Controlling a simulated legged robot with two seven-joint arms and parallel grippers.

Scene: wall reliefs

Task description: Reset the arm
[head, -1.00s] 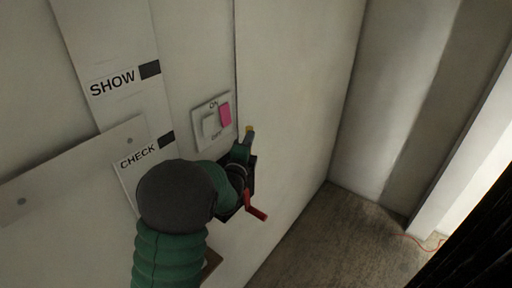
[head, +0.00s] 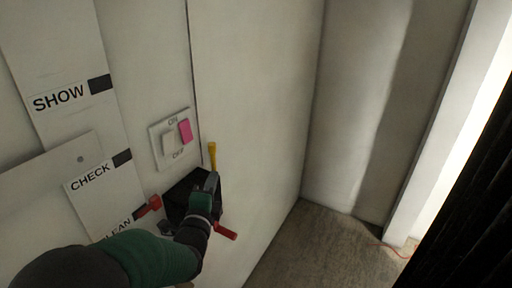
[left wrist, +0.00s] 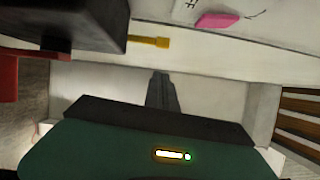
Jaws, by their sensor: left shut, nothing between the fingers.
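My left gripper (head: 211,182) is shut and empty in the head view, in front of a black box (head: 180,193) on the wall. A yellow peg (head: 212,155) stands out just above the fingertips. In the left wrist view, the shut fingers (left wrist: 161,92) point away from me, apart from the yellow peg (left wrist: 150,42). The black box (left wrist: 85,22) is at the upper left there. My left arm comes in from the bottom left of the head view and hides part of the wall. My right gripper is not in view.
An ON/OFF switch plate (head: 171,138) with a pink rocker (head: 185,131) is above the box. Red handles (head: 149,205) flank the box. Labelled SHOW (head: 58,97) and CHECK (head: 90,177) panels are at left. Bare floor (head: 330,250) lies to the right.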

